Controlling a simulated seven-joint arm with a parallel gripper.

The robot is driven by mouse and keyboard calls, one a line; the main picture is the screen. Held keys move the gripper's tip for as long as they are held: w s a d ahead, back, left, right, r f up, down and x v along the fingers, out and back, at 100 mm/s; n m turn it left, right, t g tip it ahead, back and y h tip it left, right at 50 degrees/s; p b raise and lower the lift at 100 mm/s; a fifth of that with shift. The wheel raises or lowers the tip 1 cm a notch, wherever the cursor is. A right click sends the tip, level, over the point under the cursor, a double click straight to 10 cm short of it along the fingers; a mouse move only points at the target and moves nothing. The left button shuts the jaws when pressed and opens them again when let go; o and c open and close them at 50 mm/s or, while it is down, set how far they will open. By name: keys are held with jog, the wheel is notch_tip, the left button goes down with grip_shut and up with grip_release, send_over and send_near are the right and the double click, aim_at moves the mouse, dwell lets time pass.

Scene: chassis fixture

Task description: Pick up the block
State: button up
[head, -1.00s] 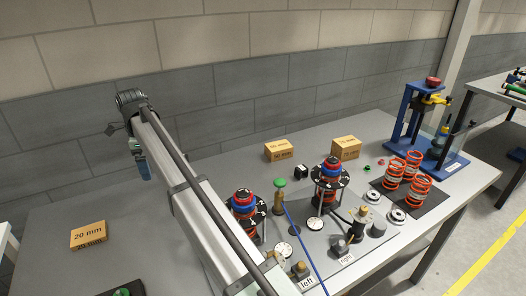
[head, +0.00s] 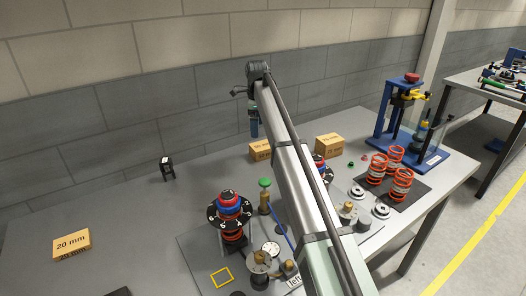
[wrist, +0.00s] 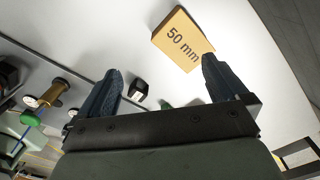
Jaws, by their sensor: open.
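Three tan blocks stand on the grey table. The "50 mm" block (head: 258,151) stands at the back, partly covered by my arm. In the wrist view the "50 mm" block (wrist: 182,42) lies beyond the fingertips, nearer the right finger, its label legible. A second block (head: 329,145) stands just right of it. The "20 mm" block (head: 71,243) is at the far left. My gripper (head: 254,128) hangs above the back of the table near the "50 mm" block. In the wrist view my gripper (wrist: 162,67) is open, with nothing between its fingers.
A numbered black dial with red and blue parts (head: 230,212) stands in front, left of my arm. A green-knobbed brass post (head: 265,196) stands nearby. Orange springs (head: 388,170) and a blue press (head: 408,125) are at the right. The table's left part is largely clear.

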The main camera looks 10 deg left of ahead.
jog(key=w+d+n, duration=0.1)
jog(key=w+d, duration=0.1)
jog(key=w, duration=0.1)
jog(key=n, duration=0.6)
send_over(263, 145)
jog(key=f, duration=0.6)
jog(key=shift+s+f, duration=0.2)
jog(key=shift+f, duration=0.2)
jog(key=shift+w+f, duration=0.15)
jog(key=shift+f, duration=1.45)
jog(key=shift+w+f, duration=0.1)
jog(key=shift+f, duration=1.45)
jog(key=c, duration=1.1)
